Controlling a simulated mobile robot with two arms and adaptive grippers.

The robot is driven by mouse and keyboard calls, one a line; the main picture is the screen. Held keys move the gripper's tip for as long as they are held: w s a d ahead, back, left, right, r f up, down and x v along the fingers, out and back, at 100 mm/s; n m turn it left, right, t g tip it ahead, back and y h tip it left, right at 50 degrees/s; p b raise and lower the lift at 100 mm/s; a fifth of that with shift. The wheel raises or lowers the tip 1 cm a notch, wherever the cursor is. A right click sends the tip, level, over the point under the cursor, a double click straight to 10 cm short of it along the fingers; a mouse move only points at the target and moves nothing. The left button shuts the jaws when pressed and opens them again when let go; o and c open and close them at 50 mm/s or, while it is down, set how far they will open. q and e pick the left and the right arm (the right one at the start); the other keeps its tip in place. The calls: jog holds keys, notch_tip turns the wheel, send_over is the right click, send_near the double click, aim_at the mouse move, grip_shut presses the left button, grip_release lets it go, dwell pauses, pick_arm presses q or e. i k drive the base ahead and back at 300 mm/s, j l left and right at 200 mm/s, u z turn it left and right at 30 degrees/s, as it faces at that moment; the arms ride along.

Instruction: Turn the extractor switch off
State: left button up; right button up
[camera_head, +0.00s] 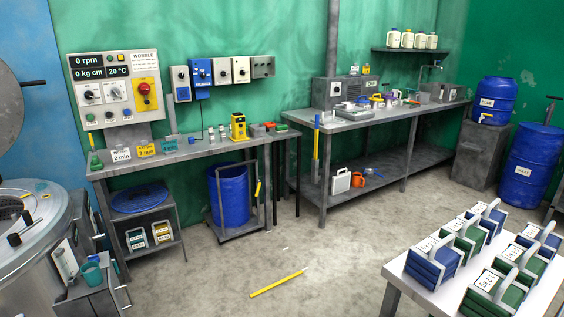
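No label reading "extractor" is legible, so I cannot tell which control is the extractor switch. A row of wall boxes hangs above the left bench: a grey box (181,84), a blue box (201,74), two pale boxes with dark round knobs (222,71) (241,69), and a grey box (263,67) at the right end. A grey cabinet (357,90) with a pale dial plate (335,89) stands on the back bench, near a vertical duct (333,38). Switch positions are too small to read. Neither of my grippers is in view.
A control panel (118,65) with a red button stands over the left bench (180,152). Blue drums (532,160) stand at right. A white table (428,291) with several colored packs fills the lower right. A yellow stick (278,284) lies on the otherwise mostly clear middle floor.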

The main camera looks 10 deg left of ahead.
aim_at(146, 89)
jog(key=i+j+u, duration=0.2)
jog(key=i+u, duration=0.15)
jog(key=i, duration=0.4)
jog(key=i+u, duration=0.4)
jog(key=i, duration=0.3)
jog(key=i+l+u, duration=0.2)
jog(key=i+u, duration=0.15)
jog(key=i, duration=0.4)
